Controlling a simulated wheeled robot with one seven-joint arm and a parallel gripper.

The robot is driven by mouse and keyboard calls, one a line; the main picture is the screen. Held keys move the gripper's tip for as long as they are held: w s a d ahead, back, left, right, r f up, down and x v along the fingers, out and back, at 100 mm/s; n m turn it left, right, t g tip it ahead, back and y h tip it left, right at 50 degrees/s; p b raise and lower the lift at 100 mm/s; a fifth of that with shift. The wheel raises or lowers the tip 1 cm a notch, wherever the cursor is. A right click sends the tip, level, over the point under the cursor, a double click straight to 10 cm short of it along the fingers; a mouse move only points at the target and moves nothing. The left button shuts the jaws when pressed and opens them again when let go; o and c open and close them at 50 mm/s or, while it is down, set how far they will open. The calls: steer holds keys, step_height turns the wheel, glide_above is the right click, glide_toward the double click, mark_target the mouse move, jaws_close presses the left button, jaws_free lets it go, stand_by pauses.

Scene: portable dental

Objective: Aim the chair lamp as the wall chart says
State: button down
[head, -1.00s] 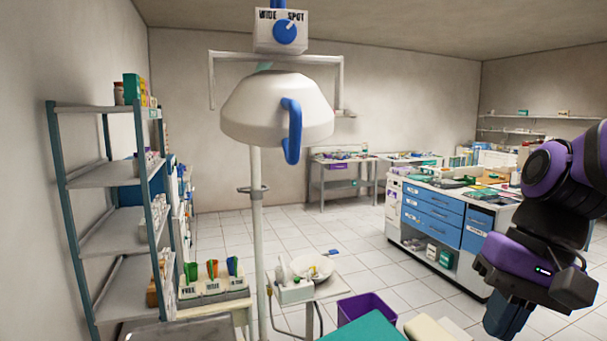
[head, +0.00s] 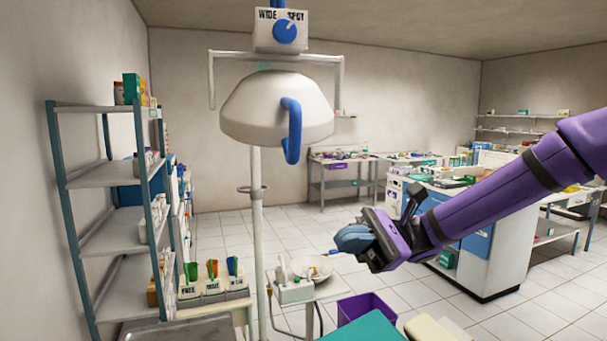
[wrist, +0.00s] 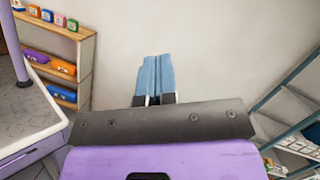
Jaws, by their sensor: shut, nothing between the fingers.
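The chair lamp (head: 265,110) is a white domed head hung from a white yoke (head: 343,80) on a pole. A curved blue handle (head: 291,130) is on its right front. Above it a white box (head: 281,32) marked WIDE and SPOT carries a blue knob. My gripper (head: 340,240) is below and to the right of the lamp, apart from it, with blue fingers pointing left. In the wrist view its blue fingers (wrist: 157,80) are together and empty, with pale wall behind. I cannot make out a wall chart in any view.
A metal shelf rack (head: 95,175) stands at left. A small tray with a white basin (head: 312,267) is below my gripper. A purple bin (head: 366,307) and green chair surface (head: 365,328) are at the bottom. A blue-drawered cabinet (head: 478,240) stands behind my arm.

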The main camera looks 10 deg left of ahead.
steer(key=s+a+r+g+y, duration=0.1)
steer(key=s+a+r, duration=0.1)
steer(key=r, duration=0.3)
steer(key=s+a+r+y, duration=0.1)
steer(key=s+a+r, duration=0.1)
steer(key=a+r, duration=0.2)
steer(key=shift+s+r+g, duration=0.4)
steer(key=shift+r, duration=0.55)
steer(key=shift+a, duration=0.1)
steer(key=shift+s+r+m+y, duration=0.4)
steer(key=shift+r+m+y, duration=0.1)
steer(key=shift+r+m, duration=0.1)
